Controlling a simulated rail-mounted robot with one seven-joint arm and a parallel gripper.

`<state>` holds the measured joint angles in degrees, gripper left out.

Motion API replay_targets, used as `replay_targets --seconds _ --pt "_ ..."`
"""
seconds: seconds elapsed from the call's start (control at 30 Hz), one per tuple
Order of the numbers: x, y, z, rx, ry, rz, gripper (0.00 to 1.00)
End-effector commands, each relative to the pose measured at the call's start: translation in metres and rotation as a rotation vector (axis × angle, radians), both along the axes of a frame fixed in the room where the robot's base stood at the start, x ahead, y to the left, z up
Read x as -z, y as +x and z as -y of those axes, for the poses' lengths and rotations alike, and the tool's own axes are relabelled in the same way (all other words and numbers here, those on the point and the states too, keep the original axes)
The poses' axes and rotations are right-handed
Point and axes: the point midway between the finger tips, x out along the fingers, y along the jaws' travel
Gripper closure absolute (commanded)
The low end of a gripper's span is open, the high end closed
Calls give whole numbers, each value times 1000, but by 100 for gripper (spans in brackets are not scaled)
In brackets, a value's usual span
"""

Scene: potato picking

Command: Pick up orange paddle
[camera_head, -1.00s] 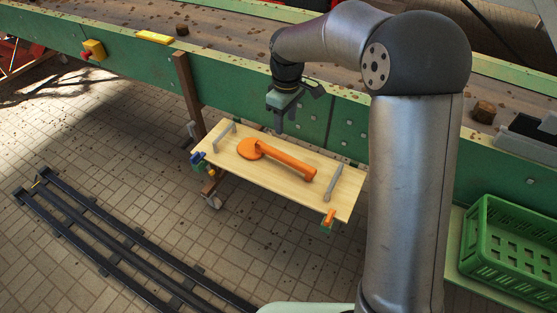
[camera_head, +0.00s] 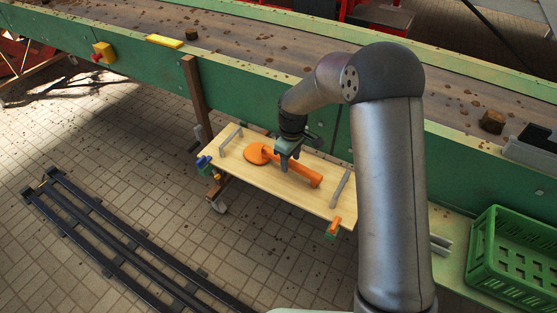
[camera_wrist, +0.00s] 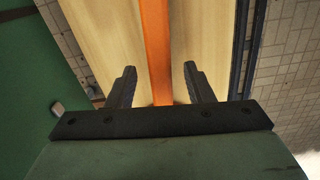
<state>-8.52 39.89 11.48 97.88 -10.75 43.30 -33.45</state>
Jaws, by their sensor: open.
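The orange paddle (camera_head: 306,174) lies flat on a light wooden board (camera_head: 245,180), its round head to the left and its handle running to the lower right. My gripper (camera_head: 284,168) is over the paddle, where it hides part of the handle near the head. In the wrist view the orange handle (camera_wrist: 156,50) runs between the two dark fingers of my gripper (camera_wrist: 159,84), with a gap on each side. The gripper is open. I cannot tell how far above the board the fingertips are.
Grey bars (camera_head: 340,188) stand at both ends of the board, and clamps (camera_head: 334,227) sit at its edges. A green conveyor (camera_head: 235,105) runs behind it. A green crate (camera_head: 512,255) is at the right. Black rails (camera_head: 115,240) lie on the tiled floor.

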Motion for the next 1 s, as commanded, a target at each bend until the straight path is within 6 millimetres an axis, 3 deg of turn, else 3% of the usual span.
replay_targets --seconds 0.1,0.3,0.5,0.83,1.0 --pt "13 -1 0 0 0 -1 53" --pt "14 0 0 0 1 1 53" --pt "13 0 0 0 1 1 100" --pt "11 0 0 0 1 2 100" --pt "-2 1 0 1 2 5 100"
